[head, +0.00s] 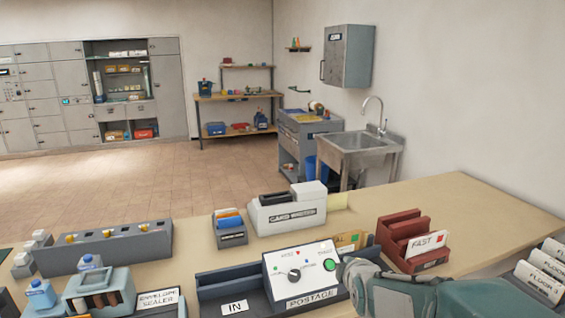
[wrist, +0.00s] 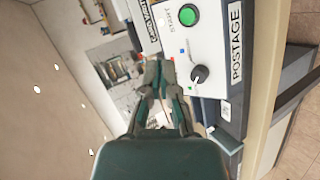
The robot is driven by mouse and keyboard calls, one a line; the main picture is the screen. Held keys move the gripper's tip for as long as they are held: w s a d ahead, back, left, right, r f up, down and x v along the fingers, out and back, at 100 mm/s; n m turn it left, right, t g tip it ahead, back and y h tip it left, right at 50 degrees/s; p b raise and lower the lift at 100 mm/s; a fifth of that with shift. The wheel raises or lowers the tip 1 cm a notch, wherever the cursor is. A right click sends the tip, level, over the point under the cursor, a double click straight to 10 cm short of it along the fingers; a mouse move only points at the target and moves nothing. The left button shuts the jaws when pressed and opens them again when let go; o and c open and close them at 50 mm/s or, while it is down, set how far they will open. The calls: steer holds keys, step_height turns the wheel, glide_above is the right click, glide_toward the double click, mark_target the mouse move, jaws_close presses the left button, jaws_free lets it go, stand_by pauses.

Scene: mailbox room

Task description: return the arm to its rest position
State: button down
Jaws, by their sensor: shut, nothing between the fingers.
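My gripper (wrist: 158,75) is shut and empty in the wrist view, with its fingertips together close beside the white postage machine. In the head view my arm comes in from the lower right and my gripper (head: 345,268) is at the right edge of the postage machine (head: 290,275), by its green button. The machine has a black knob, a green button and a POSTAGE label. It also shows in the wrist view (wrist: 212,45), turned on its side. I cannot tell whether the fingertips touch the machine.
Around the machine on the counter stand a card printer-like white box (head: 287,212), a red FAST holder (head: 412,240), an IN tray (head: 232,290) and an envelope sealer (head: 100,290). FLOOR slots (head: 540,280) stand at the right. The counter's back right (head: 470,205) is clear.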

steer(key=s+r+m+g, duration=0.2)
steer(key=s+m+g, duration=0.5)
steer(key=s+m, duration=1)
steer(key=s, duration=1)
steer(key=shift+s+r, duration=0.2)
steer(key=shift+r, duration=0.1)
